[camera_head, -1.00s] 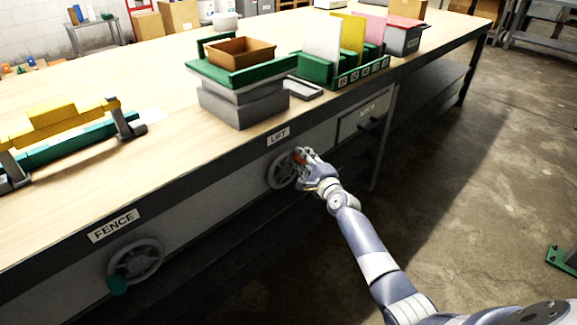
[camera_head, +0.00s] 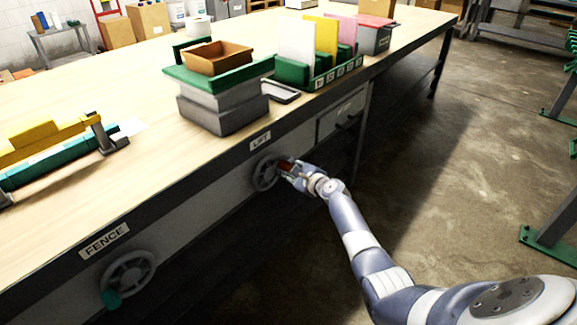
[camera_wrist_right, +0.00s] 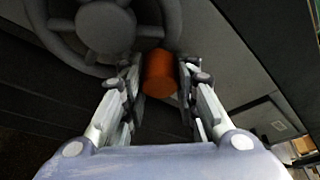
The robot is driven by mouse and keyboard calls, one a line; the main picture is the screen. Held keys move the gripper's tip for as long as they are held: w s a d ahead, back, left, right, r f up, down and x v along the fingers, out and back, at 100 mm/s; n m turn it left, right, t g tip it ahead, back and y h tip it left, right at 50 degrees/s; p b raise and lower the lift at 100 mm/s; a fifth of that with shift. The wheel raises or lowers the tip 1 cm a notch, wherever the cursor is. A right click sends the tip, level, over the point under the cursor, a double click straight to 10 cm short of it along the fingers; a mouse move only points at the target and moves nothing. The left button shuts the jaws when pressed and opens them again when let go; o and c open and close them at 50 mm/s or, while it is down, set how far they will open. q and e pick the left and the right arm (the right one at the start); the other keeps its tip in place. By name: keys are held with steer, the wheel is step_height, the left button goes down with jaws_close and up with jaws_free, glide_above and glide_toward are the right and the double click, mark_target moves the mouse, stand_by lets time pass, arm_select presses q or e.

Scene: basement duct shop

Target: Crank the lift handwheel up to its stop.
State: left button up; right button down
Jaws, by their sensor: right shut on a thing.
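The lift handwheel (camera_head: 264,174) is a grey spoked wheel on the bench front under the LIFT label (camera_head: 260,140). Its knob (camera_wrist_right: 160,74) is orange and shows in the right wrist view at the wheel's lower right rim. My right gripper (camera_head: 287,168) is shut on this knob, with a finger on each side of it. The lift platform (camera_head: 218,75) has a green top on a stepped grey body and stands on the bench above the wheel. It carries an open brown box (camera_head: 218,56). My left gripper is not in view.
A second handwheel (camera_head: 128,273) with a teal knob sits under the FENCE label at left. A drawer (camera_head: 341,115) with a dark handle is right of the lift wheel. A green rack (camera_head: 335,72) with coloured cards stands on the bench. The floor at right is mostly clear.

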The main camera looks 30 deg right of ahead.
steer(key=shift+f, duration=0.25)
steer(key=c, duration=1.2)
jaws_free()
steer(key=shift+c, duration=0.2)
steer(key=shift+r, duration=0.1)
steer(key=v, duration=1.2)
